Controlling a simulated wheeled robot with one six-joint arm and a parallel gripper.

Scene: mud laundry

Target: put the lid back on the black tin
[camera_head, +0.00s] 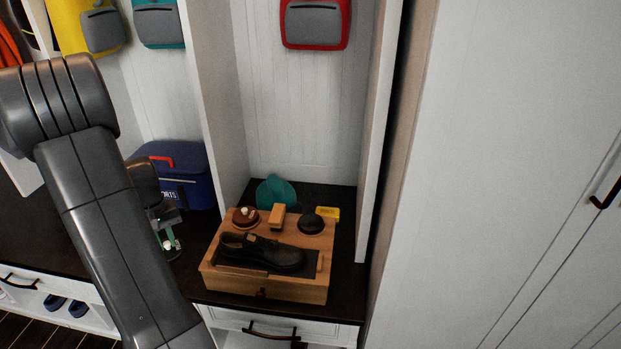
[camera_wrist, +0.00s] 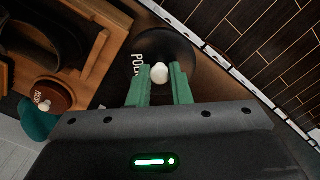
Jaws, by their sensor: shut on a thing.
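My gripper (camera_head: 169,243) is left of the wooden shoe-care box and points down over the dark bench. In the wrist view its green fingers (camera_wrist: 160,78) are shut on the white knob (camera_wrist: 160,72) of a round black lid (camera_wrist: 178,50) with white lettering, partly hidden by the fingers. Whether the lid touches the bench is unclear. The black tin (camera_head: 311,224) sits at the back right of the box, its top dark and without a knob. It is not visible in the wrist view.
The wooden box (camera_head: 240,284) carries a dark shoe (camera_head: 262,252), a brown tin (camera_head: 245,216) with a white knob and a brush (camera_head: 277,216). A teal object (camera_head: 275,191) and yellow item (camera_head: 328,213) lie behind. A blue bag (camera_head: 182,173) stands back left; a white partition (camera_head: 376,130) bounds the right.

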